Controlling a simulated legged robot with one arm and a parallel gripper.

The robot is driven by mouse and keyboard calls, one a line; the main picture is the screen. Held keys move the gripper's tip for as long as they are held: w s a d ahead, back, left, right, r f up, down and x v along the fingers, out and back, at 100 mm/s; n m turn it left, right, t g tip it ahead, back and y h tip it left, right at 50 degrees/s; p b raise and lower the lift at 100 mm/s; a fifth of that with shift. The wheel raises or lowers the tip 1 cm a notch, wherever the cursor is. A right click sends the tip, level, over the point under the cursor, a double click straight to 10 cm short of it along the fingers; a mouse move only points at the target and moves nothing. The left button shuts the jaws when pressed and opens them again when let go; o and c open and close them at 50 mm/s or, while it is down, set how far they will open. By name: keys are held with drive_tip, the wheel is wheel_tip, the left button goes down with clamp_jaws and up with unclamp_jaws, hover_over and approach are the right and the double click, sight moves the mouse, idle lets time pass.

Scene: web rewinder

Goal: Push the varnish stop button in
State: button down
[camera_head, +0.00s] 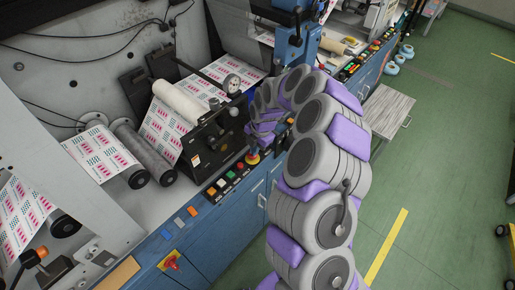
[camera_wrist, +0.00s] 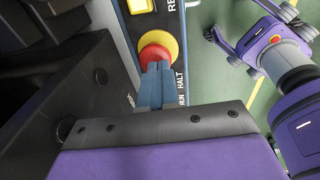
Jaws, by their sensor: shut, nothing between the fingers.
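In the wrist view a red mushroom button (camera_wrist: 154,55) sits on a round yellow collar (camera_wrist: 168,37) on the blue panel edge. No readable label there names it as the varnish stop. My gripper (camera_wrist: 156,72) is shut and empty, its blue-grey fingertips overlapping the lower part of the red button. I cannot tell whether they touch it or whether the button is pushed in. In the head view the red and yellow button (camera_head: 252,158) shows at the end of the button row, close beside my gripper (camera_head: 258,147), which my arm partly hides.
A row of coloured buttons (camera_head: 222,182) runs along the blue cabinet (camera_head: 225,215). Black machine parts (camera_head: 215,140) and printed web rolls (camera_head: 178,103) stand behind it. Green floor (camera_head: 450,130) is open at right.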

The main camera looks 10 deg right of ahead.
drive_tip(key=shift+d+r+p, duration=1.05)
drive_tip(key=shift+d+r, duration=0.7)
drive_tip(key=shift+r, duration=4.6)
drive_tip(key=s+a+r+m, duration=0.3)
drive_tip(key=s+r, duration=0.2)
drive_tip(key=s, duration=0.2)
drive_tip(key=s+a+r+m, duration=0.2)
drive_tip(key=s+r+m, duration=0.25)
drive_tip(key=s, duration=0.25)
drive_tip(key=s+d+r+m+g+h, duration=0.1)
drive_tip(key=s+d+m, duration=0.1)
drive_tip(key=s+m, duration=0.7)
drive_tip(key=s+d+r+m+g, duration=0.1)
drive_tip(key=s+d+m, duration=0.2)
drive_tip(key=s+m, duration=0.5)
drive_tip(key=s, duration=1)
drive_tip(key=shift+s+m+g+h, duration=0.15)
drive_tip(key=shift+m+g+h, duration=0.15)
drive_tip(key=shift+m+h, duration=0.1)
